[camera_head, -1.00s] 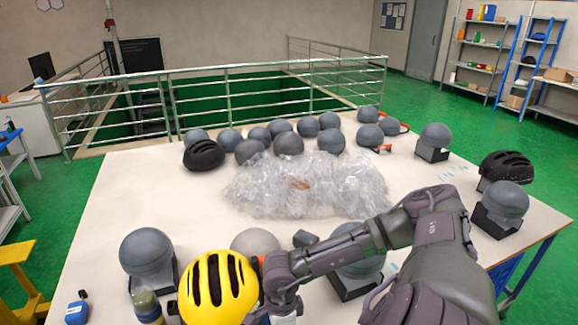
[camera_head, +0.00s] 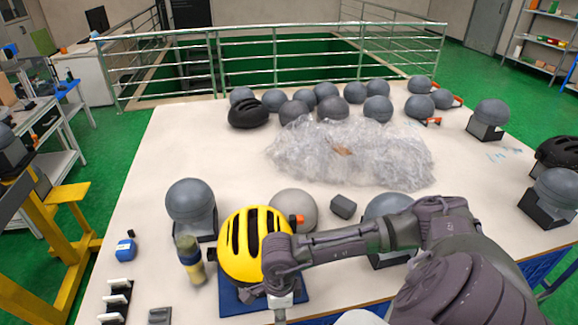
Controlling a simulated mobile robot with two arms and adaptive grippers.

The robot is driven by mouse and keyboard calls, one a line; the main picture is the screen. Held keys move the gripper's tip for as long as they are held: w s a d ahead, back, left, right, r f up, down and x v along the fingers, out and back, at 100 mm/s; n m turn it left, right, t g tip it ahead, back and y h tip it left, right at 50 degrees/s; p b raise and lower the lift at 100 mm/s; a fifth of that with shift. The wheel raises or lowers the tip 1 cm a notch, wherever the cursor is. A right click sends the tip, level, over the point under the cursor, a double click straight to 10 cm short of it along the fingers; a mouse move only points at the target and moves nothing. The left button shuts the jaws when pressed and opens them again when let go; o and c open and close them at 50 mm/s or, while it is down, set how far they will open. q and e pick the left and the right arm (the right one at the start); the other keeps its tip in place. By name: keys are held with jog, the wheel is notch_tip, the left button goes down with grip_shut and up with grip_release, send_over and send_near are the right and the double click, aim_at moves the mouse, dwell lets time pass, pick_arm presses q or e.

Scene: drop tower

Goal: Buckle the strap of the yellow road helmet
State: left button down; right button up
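The yellow road helmet (camera_head: 239,245) with black vents sits at the front of the table, over a blue base plate (camera_head: 233,302). Its strap and buckle cannot be made out. My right arm comes in from the right and its wrist overlaps the helmet's right side. My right gripper (camera_head: 281,308) hangs down by the helmet's front right, over the blue plate; it is small and partly hidden, so its opening cannot be told. My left gripper is not in view.
Grey head forms (camera_head: 190,205) stand beside and behind the helmet, with a yellow-and-olive bottle (camera_head: 190,258) at its left. Clear plastic wrap (camera_head: 345,155) fills the table's middle. A black helmet (camera_head: 248,113) lies farther back. The table's left side is mostly bare.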

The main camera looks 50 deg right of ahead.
jog(key=shift+w+a+r+b, duration=0.75)
jog(key=shift+w+a+b, duration=0.6)
jog(key=shift+w+a, duration=6.05)
jog(key=shift+w+d+r+b, duration=0.45)
jog(key=shift+w+d+r, duration=1.05)
jog(key=shift+d, duration=0.65)
jog(key=shift+w+d+r+b, duration=0.45)
jog(key=shift+w+d+r, duration=0.75)
jog(key=shift+w+d, duration=0.8)
jog(key=shift+w+d+r+b, duration=0.45)
jog(key=shift+w+d+r, duration=0.95)
jog(key=shift+d, duration=0.9)
jog(key=shift+f+b, duration=0.45)
jog(key=shift+f, duration=0.1)
jog(key=shift+s+f+b, duration=0.1)
jog(key=shift+f+b, duration=0.65)
jog(key=shift+f, duration=0.4)
jog(key=shift+f, duration=0.2)
